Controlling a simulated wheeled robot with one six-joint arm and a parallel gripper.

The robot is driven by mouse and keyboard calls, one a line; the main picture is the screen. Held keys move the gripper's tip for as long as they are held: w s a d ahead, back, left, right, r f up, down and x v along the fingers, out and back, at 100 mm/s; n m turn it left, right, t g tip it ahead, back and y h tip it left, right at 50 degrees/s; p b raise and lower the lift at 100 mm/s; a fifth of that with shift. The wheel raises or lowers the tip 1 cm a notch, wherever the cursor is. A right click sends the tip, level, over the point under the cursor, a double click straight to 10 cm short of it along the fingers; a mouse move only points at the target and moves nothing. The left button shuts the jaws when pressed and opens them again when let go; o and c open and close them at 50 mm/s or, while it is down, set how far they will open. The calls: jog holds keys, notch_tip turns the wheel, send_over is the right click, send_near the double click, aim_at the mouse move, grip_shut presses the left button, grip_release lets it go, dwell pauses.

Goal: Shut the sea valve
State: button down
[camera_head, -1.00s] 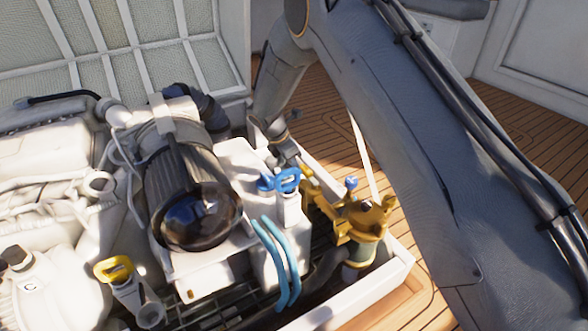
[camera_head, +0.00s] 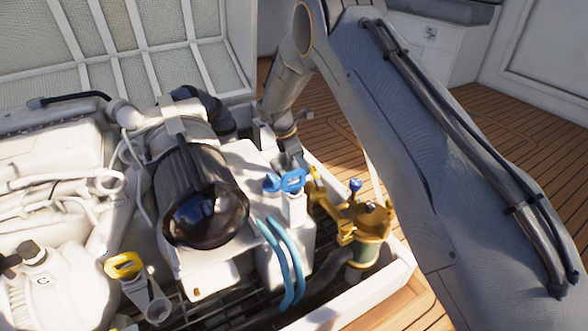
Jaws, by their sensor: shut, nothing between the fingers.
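The brass sea valve fitting (camera_head: 345,232) stands in the right corner of the engine hatch. Its yellow-brass arm-like part (camera_head: 318,192) rises at the left, beside a brass-topped strainer (camera_head: 372,222) with a small blue knob (camera_head: 355,184). I cannot tell for sure which part is the valve's handle, or its position. My gripper (camera_head: 296,162) points down just behind a blue handle (camera_head: 292,181) and up-left of the brass part. It is shut and empty. Its fingertips are small and partly hidden; I cannot tell whether they touch the brass.
The white engine with a dark round cylinder (camera_head: 203,212) fills the left. Two light-blue hoses (camera_head: 285,262) run down in front. A yellow handle (camera_head: 124,265) stands at the lower left.

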jog(key=d+m, duration=0.1)
jog(key=m, duration=0.1)
jog(key=w+d+m+g, duration=0.1)
jog(key=shift+w+d+f+m+b, duration=0.1)
jog(key=shift+w+d+m+b, duration=0.05)
jog(key=shift+w+m+b, duration=0.2)
jog(key=m, duration=0.1)
jog(key=d+m+g, duration=0.1)
jog(key=d+m+b, duration=0.1)
jog(key=shift+w+m+g, duration=0.25)
jog(key=shift+m+g, duration=0.1)
jog(key=shift+g, duration=0.05)
jog(key=d+m, duration=0.1)
jog(key=m, duration=0.1)
jog(key=d+m+g+y, duration=0.1)
jog(key=d+m, duration=0.1)
jog(key=s+d+m, duration=0.1)
jog(key=m, duration=0.1)
jog(key=shift+d+g+y, duration=0.25)
jog(key=shift+g+y, duration=0.05)
jog(key=shift+g, duration=0.1)
jog(key=shift+d, duration=0.2)
